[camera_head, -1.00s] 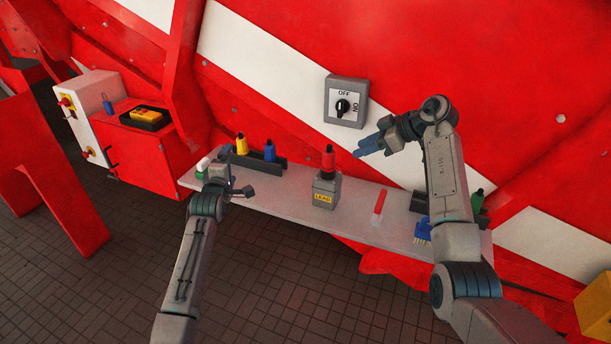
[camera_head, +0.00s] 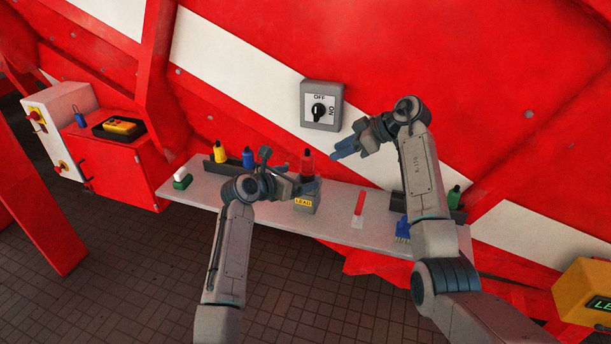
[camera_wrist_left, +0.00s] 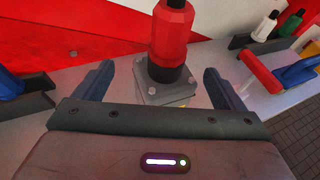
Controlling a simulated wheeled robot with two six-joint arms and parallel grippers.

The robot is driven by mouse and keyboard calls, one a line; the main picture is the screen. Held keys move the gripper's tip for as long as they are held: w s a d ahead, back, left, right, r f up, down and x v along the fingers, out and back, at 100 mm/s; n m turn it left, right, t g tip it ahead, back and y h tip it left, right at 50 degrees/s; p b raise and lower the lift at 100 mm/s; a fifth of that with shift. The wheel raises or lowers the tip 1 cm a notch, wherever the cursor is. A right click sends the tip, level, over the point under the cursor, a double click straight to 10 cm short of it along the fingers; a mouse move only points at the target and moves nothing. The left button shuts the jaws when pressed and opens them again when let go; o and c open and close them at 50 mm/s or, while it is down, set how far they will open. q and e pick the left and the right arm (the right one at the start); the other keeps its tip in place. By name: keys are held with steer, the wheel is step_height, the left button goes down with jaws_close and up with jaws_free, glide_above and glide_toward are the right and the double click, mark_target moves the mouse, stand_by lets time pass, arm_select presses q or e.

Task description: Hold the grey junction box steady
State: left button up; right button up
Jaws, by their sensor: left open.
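The grey junction box (camera_head: 305,203) stands upright on the shelf, with a yellow LEAD label on its front and a red plug (camera_head: 307,164) on top. The left wrist view shows the box (camera_wrist_left: 158,92) and the red plug (camera_wrist_left: 170,38) between my finger lines. My left gripper (camera_head: 290,172) is open and close to the box; its arm partly covers the box's left side. I cannot tell whether a finger touches the box. My right gripper (camera_head: 347,148) is up near the wall, right of the plug, apart from the box.
The pale shelf (camera_head: 335,227) also carries a rack with yellow (camera_head: 219,152) and blue (camera_head: 248,158) plugs, a green-and-white item (camera_head: 182,178), a red-handled tool (camera_head: 359,206) and a blue brush (camera_head: 403,229). A grey rotary switch (camera_head: 321,104) is on the wall above.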

mark_target(309, 174)
arm_select(q)
steer(key=shift+x, duration=3.15)
